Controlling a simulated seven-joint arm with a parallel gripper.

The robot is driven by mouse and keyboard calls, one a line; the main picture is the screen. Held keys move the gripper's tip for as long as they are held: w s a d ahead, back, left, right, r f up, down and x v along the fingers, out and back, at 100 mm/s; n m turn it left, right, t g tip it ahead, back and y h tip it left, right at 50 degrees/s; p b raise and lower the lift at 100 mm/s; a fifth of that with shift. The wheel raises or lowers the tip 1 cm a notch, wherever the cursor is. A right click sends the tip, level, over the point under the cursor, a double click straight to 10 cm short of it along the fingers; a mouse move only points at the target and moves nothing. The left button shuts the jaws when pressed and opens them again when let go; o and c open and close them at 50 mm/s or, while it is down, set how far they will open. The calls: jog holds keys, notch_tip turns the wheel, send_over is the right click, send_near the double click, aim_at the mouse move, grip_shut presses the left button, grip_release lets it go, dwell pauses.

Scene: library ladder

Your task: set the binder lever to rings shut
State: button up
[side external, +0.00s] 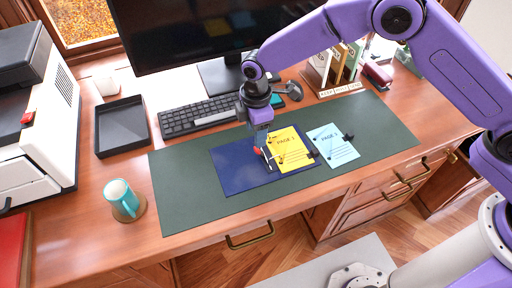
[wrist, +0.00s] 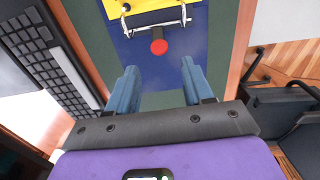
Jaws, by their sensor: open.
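The blue binder (side external: 238,178) lies open on the green desk mat. A yellow sheet marked as a page (side external: 290,150) lies at its right part. The metal ring mechanism (wrist: 155,27) shows in the wrist view, with a round red lever knob (wrist: 159,46) at its near end. The knob also shows in the side view (side external: 257,150), partly beside my fingers. My gripper (side external: 262,140) points down close to the knob. In the wrist view my gripper (wrist: 160,78) is open and empty, with the knob ahead of the gap. I cannot tell whether the rings are open.
A light blue page (side external: 333,146) with a black clip lies right of the binder. The keyboard (side external: 205,115), mouse (side external: 293,90) and monitor (side external: 190,30) stand behind. A teal mug (side external: 122,197) and black tray (side external: 122,128) are at left. The mat's (side external: 180,200) left part is clear.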

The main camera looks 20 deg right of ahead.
notch_tip(320, 180, down, 8)
jog(key=shift+r, duration=0.1)
dwell(0.4)
